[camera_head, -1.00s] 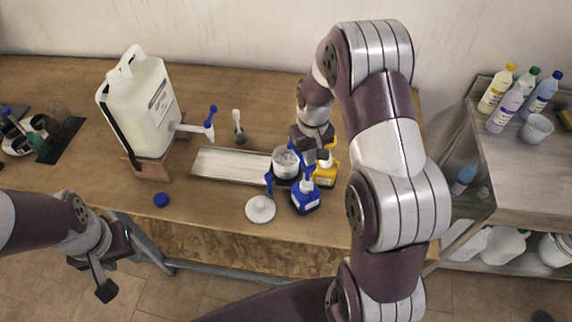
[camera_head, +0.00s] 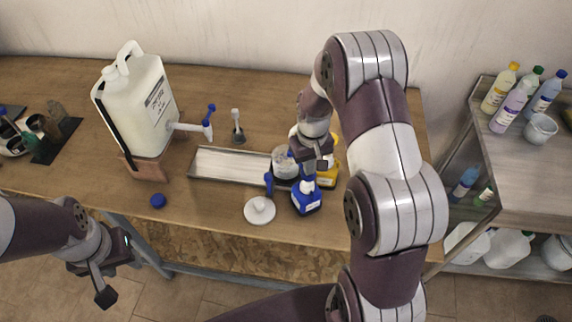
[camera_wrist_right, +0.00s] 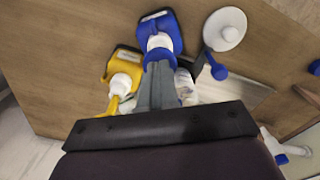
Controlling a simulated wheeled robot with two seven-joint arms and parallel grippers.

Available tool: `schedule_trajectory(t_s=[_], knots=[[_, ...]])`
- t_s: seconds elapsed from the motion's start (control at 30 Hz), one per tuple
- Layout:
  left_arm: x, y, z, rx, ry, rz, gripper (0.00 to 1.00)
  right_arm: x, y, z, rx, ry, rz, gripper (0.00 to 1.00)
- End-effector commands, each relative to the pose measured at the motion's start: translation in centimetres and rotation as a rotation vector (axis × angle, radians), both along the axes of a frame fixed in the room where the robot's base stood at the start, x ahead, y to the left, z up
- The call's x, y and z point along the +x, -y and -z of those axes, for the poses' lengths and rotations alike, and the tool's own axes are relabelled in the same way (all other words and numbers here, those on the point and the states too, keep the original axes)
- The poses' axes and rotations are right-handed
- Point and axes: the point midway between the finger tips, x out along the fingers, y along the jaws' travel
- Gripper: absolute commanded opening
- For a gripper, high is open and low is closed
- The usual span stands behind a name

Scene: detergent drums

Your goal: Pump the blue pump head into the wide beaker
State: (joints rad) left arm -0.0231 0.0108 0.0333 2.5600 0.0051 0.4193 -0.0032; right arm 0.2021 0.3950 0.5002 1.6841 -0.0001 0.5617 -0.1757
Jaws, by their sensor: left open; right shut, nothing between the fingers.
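The blue bottle (camera_head: 306,198) stands upright near the table's front edge. It also shows in the right wrist view (camera_wrist_right: 167,25), with a white collar. Its blue pump head is mostly hidden by my right gripper (camera_head: 307,170). That gripper is shut and empty, its fingers pointing down over the bottle's top; I cannot tell whether they touch the pump. The wide beaker (camera_head: 284,163), clear with pale contents, stands just left of the gripper, at the right end of the metal tray. My left gripper (camera_head: 118,272) is open and empty, in front of the table at the lower left.
A yellow bottle (camera_head: 328,177) stands close right of the blue one. A white round lid (camera_head: 259,211) and a blue cap (camera_head: 158,201) lie near the front edge. The metal tray (camera_head: 225,163) lies behind. A large white canister (camera_head: 140,115) with a tap stands left.

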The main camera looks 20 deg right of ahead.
Motion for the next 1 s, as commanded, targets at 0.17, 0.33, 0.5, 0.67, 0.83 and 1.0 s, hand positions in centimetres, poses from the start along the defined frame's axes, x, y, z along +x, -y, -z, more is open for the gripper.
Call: schedule_trajectory(t_s=[0.17, 0.33, 0.5, 0.67, 0.83, 1.0], knots=[[0.0, 0.0, -1.7, 0.0, 0.0, 0.0, 0.43, -0.1, 0.0, -1.9, 0.001, -0.003, 0.0, 0.0], [0.0, 0.0, -3.6, 0.0, 0.0, 0.0, 0.43, -0.1, 0.0, -4.1, 0.001, -0.004, 0.0, 0.0], [0.0, 0.0, -4.8, 0.0, 0.0, 0.0, 0.43, -0.1, 0.0, -5.7, 0.0, -0.002, 0.0, 0.0], [0.0, 0.0, -4.6, 0.0, 0.0, 0.0, 0.43, -0.1, 0.0, -5.5, 0.0, -0.002, 0.0, 0.0], [0.0, 0.0, -4.6, 0.0, 0.0, 0.0, 0.43, 0.0, 0.0, -5.5, 0.0, -0.001, 0.0, 0.0], [0.0, 0.0, -4.5, 0.0, 0.0, 0.0, 0.43, 0.0, 0.0, -5.4, 0.0, -0.001, 0.0, 0.0]])
